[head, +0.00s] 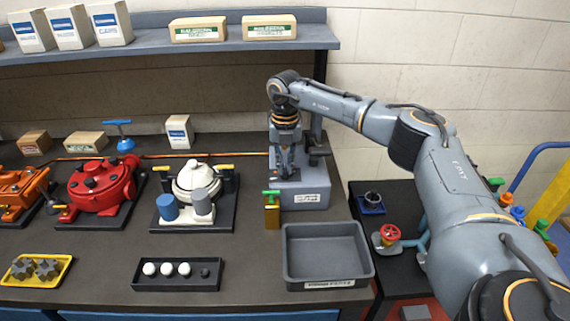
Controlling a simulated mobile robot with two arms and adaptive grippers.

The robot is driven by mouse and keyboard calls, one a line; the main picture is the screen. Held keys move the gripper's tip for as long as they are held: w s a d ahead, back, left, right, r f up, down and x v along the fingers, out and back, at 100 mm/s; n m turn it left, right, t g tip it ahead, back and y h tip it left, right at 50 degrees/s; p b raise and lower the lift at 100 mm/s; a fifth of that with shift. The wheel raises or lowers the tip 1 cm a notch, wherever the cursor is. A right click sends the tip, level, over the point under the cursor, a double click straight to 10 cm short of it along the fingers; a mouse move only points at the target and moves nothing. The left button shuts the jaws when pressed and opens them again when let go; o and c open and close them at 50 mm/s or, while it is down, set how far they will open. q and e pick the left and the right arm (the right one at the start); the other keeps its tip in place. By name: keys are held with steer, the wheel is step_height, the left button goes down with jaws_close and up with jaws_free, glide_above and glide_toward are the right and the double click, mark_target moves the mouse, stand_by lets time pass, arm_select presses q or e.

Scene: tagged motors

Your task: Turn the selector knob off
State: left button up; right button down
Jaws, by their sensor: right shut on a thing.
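My right arm reaches in from the right, and its gripper (288,170) points down at a grey box (301,200) with a white label at the back right of the bench. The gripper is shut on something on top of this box. The fingers and wrist hide what is held; it is likely the selector knob, but its position cannot be read. My left gripper is not in view.
A yellow block with a green top (271,210) stands just left of the grey box. An empty grey tray (327,231) lies in front. A white motor (197,181) and a red motor (101,188) stand to the left. A shelf (230,37) runs above.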

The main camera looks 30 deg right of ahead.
steer(key=n, duration=0.4)
steer(key=shift+n, duration=0.3)
steer(key=n, duration=0.4)
steer(key=shift+a+n, duration=0.1)
steer(key=shift+n, duration=0.2)
steer(key=n, duration=0.4)
steer(key=shift+n, duration=0.3)
steer(key=shift+a+r+n, duration=0.1)
steer(key=shift+n, duration=1.9)
steer(key=c, duration=1.4)
jaws_free()
